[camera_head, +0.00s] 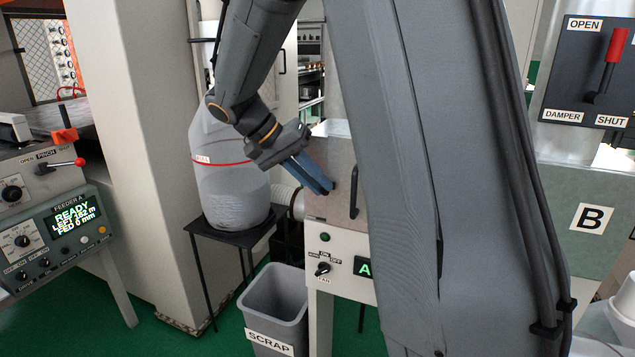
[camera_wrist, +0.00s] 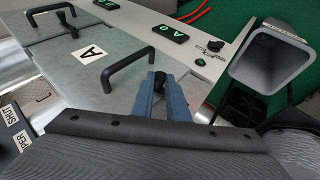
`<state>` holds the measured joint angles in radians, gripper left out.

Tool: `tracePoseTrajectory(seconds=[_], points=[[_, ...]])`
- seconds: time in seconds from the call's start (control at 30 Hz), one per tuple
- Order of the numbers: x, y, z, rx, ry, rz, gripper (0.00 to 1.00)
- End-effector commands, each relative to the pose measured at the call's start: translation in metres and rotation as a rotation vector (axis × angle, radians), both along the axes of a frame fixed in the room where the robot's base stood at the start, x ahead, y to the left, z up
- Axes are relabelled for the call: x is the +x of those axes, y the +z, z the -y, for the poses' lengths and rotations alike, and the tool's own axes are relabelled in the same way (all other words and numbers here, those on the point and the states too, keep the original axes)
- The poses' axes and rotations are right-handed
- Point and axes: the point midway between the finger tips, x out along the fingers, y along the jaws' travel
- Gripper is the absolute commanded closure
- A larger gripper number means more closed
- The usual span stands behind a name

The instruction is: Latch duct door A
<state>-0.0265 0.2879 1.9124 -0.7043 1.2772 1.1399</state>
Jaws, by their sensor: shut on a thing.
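Duct door A is a grey panel (camera_head: 328,165) with a black bar handle (camera_head: 354,192), left of my arm in the head view. In the wrist view the door panel (camera_wrist: 75,70) carries an "A" label, with its black handle (camera_wrist: 128,62) beside my fingers. My gripper (camera_head: 328,188) has blue fingers at the door's left edge. In the wrist view my gripper (camera_wrist: 160,80) is shut on a small black latch knob (camera_wrist: 158,83). The door looks close to its frame, but I cannot tell whether it is latched. My arm hides the duct's right part.
A grey scrap bin (camera_head: 275,300) stands below, also in the wrist view (camera_wrist: 270,58). A wrapped bag (camera_head: 228,185) sits on a black stand left of the door. A fan switch panel (camera_head: 340,245) is under the door. Feeder A (camera_head: 50,230) is far left.

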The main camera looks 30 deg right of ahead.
Motion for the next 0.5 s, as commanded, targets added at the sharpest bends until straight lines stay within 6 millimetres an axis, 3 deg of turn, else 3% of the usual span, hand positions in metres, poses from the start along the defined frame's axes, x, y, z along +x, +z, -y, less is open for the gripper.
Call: tracePoseTrajectory(seconds=[0.2,0.23,0.3,0.33,0.5], points=[[0.0001,0.0009,-0.0001,0.000,0.000,0.002,1.00],[0.0001,0.0009,-0.0001,0.000,0.000,0.002,0.83],[0.0001,0.0008,0.0000,0.000,0.000,0.002,0.71],[0.0001,0.0008,0.0000,0.000,0.000,0.002,0.67],[0.0000,0.0005,0.0003,0.001,0.000,0.001,0.67]])
